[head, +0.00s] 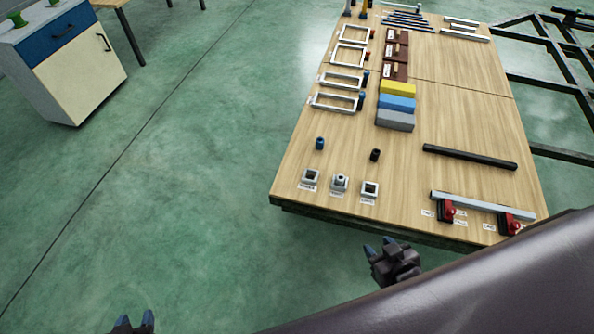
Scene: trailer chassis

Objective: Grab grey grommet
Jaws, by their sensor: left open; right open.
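A small light grey round piece (340,179), which looks like the grey grommet, sits in the middle one of three square grey holders near the table's front left corner. A blue cylinder (320,143) and a black cylinder (375,155) stand behind the holders. My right gripper (379,246) is open and empty, in front of the table's near edge and to the lower right of the holders. My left gripper (135,319) is open at the bottom edge, far to the left of the table. Only its fingertips show.
The wooden table (460,110) also bears grey frames, coloured blocks (396,103), a black bar (468,157) and a grey bar on red clamps (480,205). My dark arm covers the lower right. A cabinet (75,75) stands at upper left. The floor between is clear.

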